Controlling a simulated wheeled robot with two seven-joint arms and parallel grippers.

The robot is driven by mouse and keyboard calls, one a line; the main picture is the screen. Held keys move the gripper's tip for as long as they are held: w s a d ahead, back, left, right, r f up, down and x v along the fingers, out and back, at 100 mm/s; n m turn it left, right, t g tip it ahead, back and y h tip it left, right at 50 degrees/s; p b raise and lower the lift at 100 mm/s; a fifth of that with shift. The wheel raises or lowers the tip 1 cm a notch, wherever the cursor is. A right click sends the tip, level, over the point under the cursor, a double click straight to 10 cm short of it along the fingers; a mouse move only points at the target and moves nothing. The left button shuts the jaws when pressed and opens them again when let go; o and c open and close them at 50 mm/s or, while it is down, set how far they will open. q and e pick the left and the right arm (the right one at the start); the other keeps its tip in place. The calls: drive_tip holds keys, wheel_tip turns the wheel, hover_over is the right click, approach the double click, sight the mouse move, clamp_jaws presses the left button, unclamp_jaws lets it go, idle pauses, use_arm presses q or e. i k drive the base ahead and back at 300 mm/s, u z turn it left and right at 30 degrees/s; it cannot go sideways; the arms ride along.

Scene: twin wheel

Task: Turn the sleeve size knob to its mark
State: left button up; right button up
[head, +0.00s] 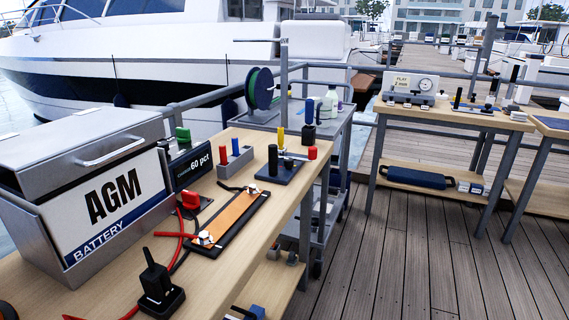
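I cannot tell for sure which thing is the sleeve size knob. On the far bench a grey device (411,99) carries a "PLAY 2 mm" sign (401,82) and a round white dial (426,85); any knob or mark on it is too small to make out. On the near bench a red knob-like part (190,201) sits beside the battery, and a dark plate (280,171) bears black, yellow and red upright parts. Neither of my grippers is in view.
The near wooden bench (235,262) holds an AGM battery box (105,190), a "60 pct" display (190,168), an orange-brown strip (233,217) and a black upright device (159,285). A grey cart (335,125) stands behind. The plank deck (420,250) at right is clear.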

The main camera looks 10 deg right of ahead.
sight(288, 162)
drive_tip(key=u, duration=0.1)
drive_tip(key=k, duration=0.4)
drive_tip(key=z, duration=1.25)
drive_tip(key=i, duration=1.05)
drive_tip(key=u, duration=0.4)
drive_tip(key=i, duration=1.05)
drive_tip(key=u, duration=1)
